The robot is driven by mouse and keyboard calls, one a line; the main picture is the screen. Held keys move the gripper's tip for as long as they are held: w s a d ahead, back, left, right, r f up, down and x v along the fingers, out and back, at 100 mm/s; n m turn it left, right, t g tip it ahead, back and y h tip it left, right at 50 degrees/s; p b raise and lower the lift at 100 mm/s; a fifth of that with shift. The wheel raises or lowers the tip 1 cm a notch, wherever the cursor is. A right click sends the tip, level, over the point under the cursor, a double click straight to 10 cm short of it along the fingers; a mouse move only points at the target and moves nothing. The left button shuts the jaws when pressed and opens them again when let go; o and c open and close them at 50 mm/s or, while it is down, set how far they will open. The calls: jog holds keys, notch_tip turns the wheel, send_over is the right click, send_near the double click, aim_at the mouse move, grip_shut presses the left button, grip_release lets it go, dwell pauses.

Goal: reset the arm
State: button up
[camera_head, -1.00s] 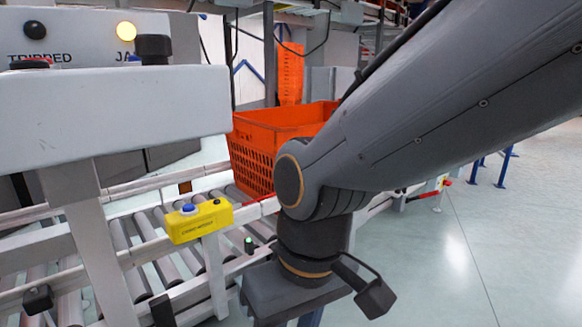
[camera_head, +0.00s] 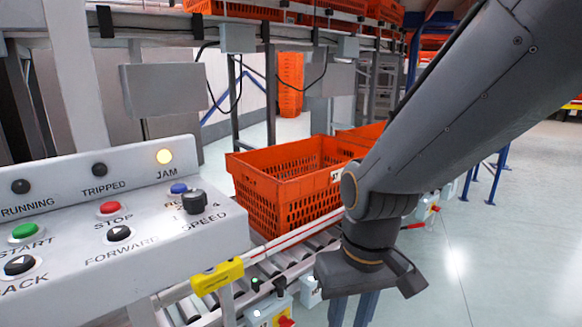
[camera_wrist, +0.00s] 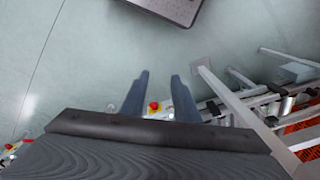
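My arm reaches in from the upper right of the head view and bends down at its wrist. My gripper (camera_head: 353,308) hangs below the wrist, its blue-grey fingers cut off by the lower picture edge. In the wrist view my gripper (camera_wrist: 159,78) shows two separated fingers with only floor and a distant red button behind the gap. It is open and holds nothing.
An orange tote (camera_head: 290,187) sits on the roller conveyor (camera_head: 255,290), left of my wrist. A control panel (camera_head: 120,215) with buttons and a lit JAM lamp (camera_head: 164,156) fills the left. A yellow box (camera_head: 217,276) is on the conveyor's near rail. Open floor (camera_head: 500,235) lies right.

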jog(key=s+d+r+m+p, duration=0.2)
jog(key=d+r+p, duration=0.8)
jog(key=r+p, duration=0.2)
jog(key=p, duration=0.2)
jog(key=shift+s+m+h+p, duration=0.2)
jog(key=shift+m+h+p, duration=0.2)
jog(key=shift+a+r, duration=0.1)
jog(key=shift+a, duration=0.05)
